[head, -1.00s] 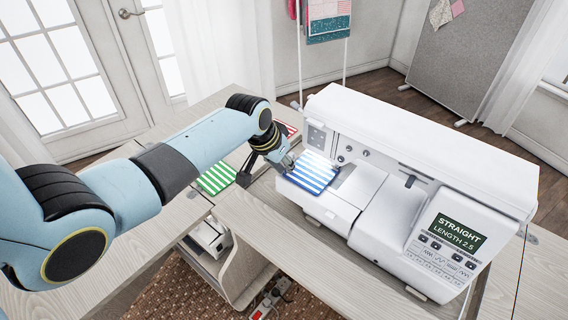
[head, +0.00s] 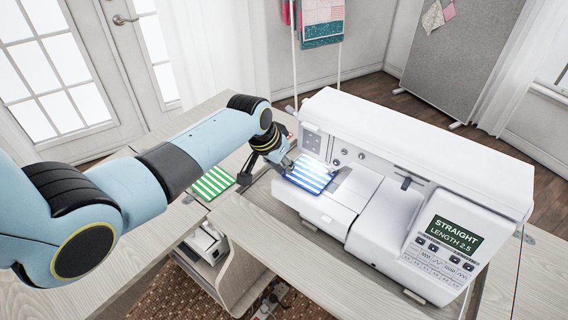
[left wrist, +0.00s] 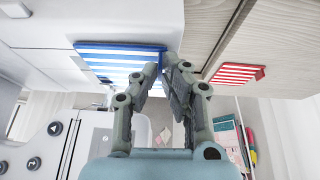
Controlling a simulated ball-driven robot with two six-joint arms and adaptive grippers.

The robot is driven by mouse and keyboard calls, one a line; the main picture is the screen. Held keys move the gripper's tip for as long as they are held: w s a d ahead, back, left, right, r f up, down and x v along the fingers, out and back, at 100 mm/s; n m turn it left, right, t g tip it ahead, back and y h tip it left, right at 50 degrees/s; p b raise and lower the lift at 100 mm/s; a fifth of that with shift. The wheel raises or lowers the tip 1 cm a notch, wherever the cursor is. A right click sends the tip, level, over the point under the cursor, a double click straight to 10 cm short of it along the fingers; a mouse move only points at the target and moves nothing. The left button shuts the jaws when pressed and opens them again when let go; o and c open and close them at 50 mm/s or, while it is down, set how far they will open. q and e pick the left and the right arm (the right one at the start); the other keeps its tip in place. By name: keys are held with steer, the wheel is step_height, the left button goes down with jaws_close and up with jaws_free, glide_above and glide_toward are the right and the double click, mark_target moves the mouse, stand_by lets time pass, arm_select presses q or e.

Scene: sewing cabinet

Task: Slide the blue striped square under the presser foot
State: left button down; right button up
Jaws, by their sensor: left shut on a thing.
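The blue striped square (head: 312,176) is at the left end of the white sewing machine (head: 420,165), over its flat bed (head: 325,207). My left gripper (head: 288,165) is shut on the square's left edge. In the left wrist view the fingertips (left wrist: 170,60) meet at the edge of the square (left wrist: 118,54). The square's right side is close to a grey plate on the bed (head: 345,180). I cannot make out the presser foot clearly, or whether the square lies flat. My right gripper is not in view.
A green striped square (head: 213,183) lies on the wooden table (head: 262,222) to the left. A red striped square (left wrist: 237,73) lies beyond my gripper. The machine's display (head: 455,235) reads STRAIGHT, LENGTH 2.5. The machine's upper arm overhangs the bed on the right.

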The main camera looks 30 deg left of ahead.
arm_select(q)
steer(key=c, duration=1.4)
jaws_free()
steer(key=shift+r, duration=0.1)
steer(key=v, duration=1.1)
steer(key=shift+s+r, duration=0.2)
steer(key=shift+r, duration=0.15)
